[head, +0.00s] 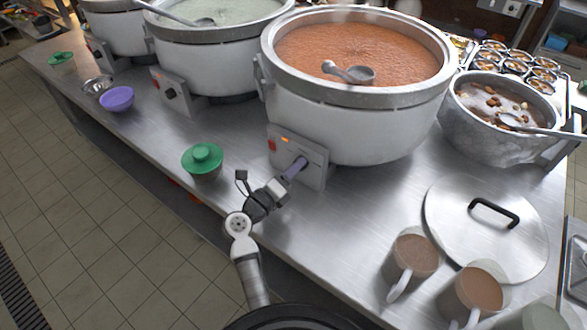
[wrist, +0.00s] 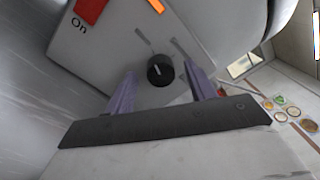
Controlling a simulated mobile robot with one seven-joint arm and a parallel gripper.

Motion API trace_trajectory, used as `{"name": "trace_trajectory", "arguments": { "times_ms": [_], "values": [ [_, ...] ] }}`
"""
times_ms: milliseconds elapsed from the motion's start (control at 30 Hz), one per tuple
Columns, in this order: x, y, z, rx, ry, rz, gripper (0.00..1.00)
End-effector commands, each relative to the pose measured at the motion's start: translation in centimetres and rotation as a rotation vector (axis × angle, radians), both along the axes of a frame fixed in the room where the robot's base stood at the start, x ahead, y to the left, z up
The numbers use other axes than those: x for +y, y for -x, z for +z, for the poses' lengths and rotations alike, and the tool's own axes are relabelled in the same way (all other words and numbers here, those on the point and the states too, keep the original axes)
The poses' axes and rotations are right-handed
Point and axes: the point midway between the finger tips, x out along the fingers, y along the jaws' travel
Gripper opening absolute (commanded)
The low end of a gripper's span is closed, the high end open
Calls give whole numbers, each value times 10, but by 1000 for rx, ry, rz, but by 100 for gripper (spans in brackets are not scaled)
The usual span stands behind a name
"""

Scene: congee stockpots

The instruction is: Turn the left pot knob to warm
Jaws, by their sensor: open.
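The nearest large white pot (head: 345,130) holds orange-red congee and has a grey control panel (head: 313,165) on its front. In the wrist view a round black knob (wrist: 160,70) with a pale pointer line sits on this panel. My gripper (head: 300,163) is at the panel, its purple fingers open. In the wrist view the fingers stand on either side of the knob, with visible gaps. The fingers hide the knob in the head view. The panel also has a red "On" switch (wrist: 90,10) and a lit orange lamp (wrist: 156,5). No "warm" mark is readable.
Two more white pots, one with pale green congee (head: 215,60) and one at far left (head: 118,30), stand along the steel counter. A green-lidded bowl (head: 203,160) is left of my gripper. A steel lid (head: 485,240) and mugs (head: 412,258) are at right.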

Motion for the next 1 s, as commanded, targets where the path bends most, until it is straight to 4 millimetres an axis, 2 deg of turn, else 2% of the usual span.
{"name": "trace_trajectory", "arguments": {
  "times_ms": [500, 700, 1000],
  "values": [
    [64, 86, -8, -1, -2, 4, 55],
    [77, 102, -6, -1, 1, 3, 55],
    [78, 104, -6, 0, 0, 1, 55]
  ]
}}
